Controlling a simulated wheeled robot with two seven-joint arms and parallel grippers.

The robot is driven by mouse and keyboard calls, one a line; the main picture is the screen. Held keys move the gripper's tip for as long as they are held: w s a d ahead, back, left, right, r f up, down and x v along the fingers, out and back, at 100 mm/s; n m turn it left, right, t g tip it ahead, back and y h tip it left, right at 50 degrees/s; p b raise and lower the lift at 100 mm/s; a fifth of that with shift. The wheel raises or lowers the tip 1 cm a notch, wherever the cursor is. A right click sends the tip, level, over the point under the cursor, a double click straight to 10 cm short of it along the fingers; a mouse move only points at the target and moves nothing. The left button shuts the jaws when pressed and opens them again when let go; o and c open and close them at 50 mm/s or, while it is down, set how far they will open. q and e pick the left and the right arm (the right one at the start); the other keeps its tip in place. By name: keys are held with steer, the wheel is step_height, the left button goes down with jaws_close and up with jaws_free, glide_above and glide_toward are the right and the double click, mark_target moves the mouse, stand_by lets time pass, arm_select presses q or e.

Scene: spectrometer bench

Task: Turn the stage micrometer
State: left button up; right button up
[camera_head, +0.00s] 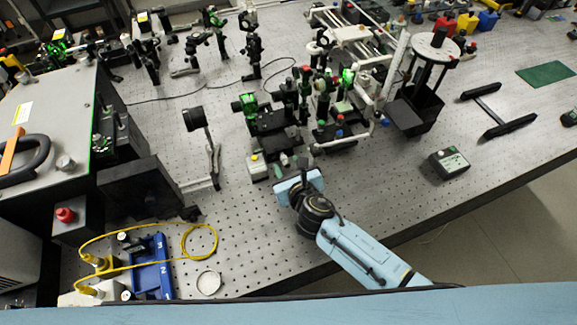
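My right arm comes in from the lower right, and its blue gripper (290,174) is at the front of the cluster of optical stages. The fingertips are small and partly hidden by the gripper body, so I cannot tell whether they are open or shut, or whether they touch anything. Just beyond the gripper is a black translation stage (272,122) carrying posts and green-lit optics. The micrometer knob is too small to pick out with certainty among the dark parts there. My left gripper is not in view.
A small white box with a yellow button (258,168) stands just left of the gripper. A black post-mounted disc (194,119) is farther left. A black-and-white meter box (449,162) lies to the right. The perforated bench (385,185) is clear between gripper and meter.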

steer(key=p+v, duration=0.1)
steer(key=v, duration=1.2)
steer(key=shift+s+r+p, duration=0.15)
steer(key=shift+p, duration=0.25)
